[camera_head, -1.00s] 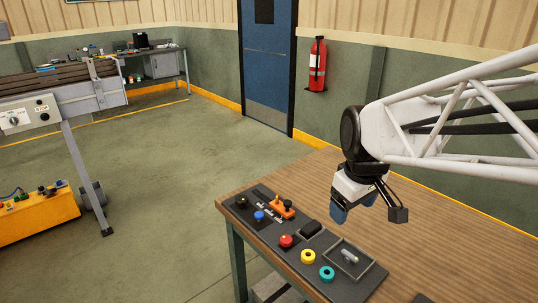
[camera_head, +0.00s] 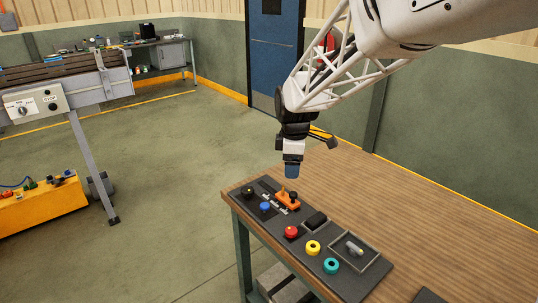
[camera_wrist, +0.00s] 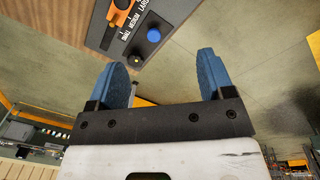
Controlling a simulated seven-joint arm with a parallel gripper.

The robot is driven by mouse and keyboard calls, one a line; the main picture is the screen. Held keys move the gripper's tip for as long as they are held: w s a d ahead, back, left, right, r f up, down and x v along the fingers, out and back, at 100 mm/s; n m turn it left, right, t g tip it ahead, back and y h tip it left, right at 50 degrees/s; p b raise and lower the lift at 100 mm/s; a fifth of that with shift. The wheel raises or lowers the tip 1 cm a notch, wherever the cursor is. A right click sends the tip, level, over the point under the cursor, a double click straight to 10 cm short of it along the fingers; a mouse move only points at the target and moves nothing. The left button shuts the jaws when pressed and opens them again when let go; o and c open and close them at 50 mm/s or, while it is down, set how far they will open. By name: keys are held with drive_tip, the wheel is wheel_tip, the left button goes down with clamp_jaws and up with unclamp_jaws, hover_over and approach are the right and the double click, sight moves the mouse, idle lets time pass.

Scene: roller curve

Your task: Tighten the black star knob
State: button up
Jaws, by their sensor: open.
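A dark panel (camera_head: 318,228) lies along the table's left edge. At its far end an orange part (camera_head: 285,202) carries a black knob (camera_head: 294,195) and an upright gold peg. Another dark round knob (camera_head: 248,191) sits at the panel's far left corner. Both are too small to tell which is star-shaped. My gripper (camera_head: 292,172) points down above the orange part, apart from it. In the wrist view my gripper (camera_wrist: 162,66) has its blue fingers spread and nothing between them. The orange part (camera_wrist: 119,22) is cut by the top edge, with the black knob (camera_wrist: 122,4) partly shown.
A blue knob (camera_head: 265,207) stands near the orange part; it also shows in the wrist view (camera_wrist: 153,35). Red (camera_head: 291,232), yellow (camera_head: 313,248) and teal (camera_head: 331,265) knobs line the near edge. A tray (camera_head: 372,257) holds a grey piece.

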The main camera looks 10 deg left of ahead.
sight(247, 189)
drive_tip(key=w+a+f+n, duration=0.3)
drive_tip(key=a, duration=0.2)
drive_tip(key=w+a+f+n, duration=0.2)
drive_tip(key=w+a+f, duration=0.2)
drive_tip(key=a, duration=0.1)
drive_tip(key=w+a+f+n, duration=0.3)
drive_tip(key=w+a+f, duration=0.1)
drive_tip(key=a, duration=0.1)
drive_tip(key=shift+w+a+f+n+g, duration=0.2)
drive_tip(key=shift+w+a+n+g, duration=0.1)
drive_tip(key=shift+g, duration=0.1)
drive_tip(key=shift+f, duration=3.9)
drive_tip(key=shift+d, duration=0.1)
drive_tip(key=c, duration=0.9)
